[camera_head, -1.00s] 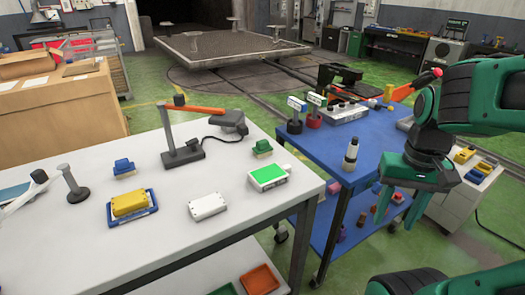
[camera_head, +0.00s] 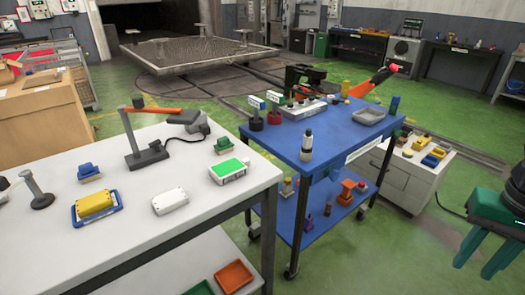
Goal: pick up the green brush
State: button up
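A small green brush-like block (camera_head: 223,143), which I take to be the green brush, stands near the far right edge of the white table (camera_head: 235,200). It has a pale lower part; fine detail is too small to tell. My gripper (camera_head: 476,266) hangs at the right edge of the view with its two green fingers apart and nothing between them. It is over the floor, far to the right of the brush and apart from it. Part of my arm is cut off by the frame.
A green-topped white box (camera_head: 229,170), white box (camera_head: 170,201), yellow block on a blue tray (camera_head: 97,204), similar blue block (camera_head: 88,171) and lamp-like stand (camera_head: 134,135) share the table. A blue cart (camera_head: 345,135) with a bottle (camera_head: 307,145) stands right; green floor lies open beside it.

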aim_at(224, 146)
jog(key=z, duration=0.6)
jog(key=k, duration=0.75)
jog(key=z, duration=0.6)
jog(key=i, duration=0.5)
jog(key=u, duration=0.65)
jog(key=i, duration=1.1)
jog(key=u, duration=1.3)
jog(key=i, duration=0.75)
jog(key=u, duration=0.5)
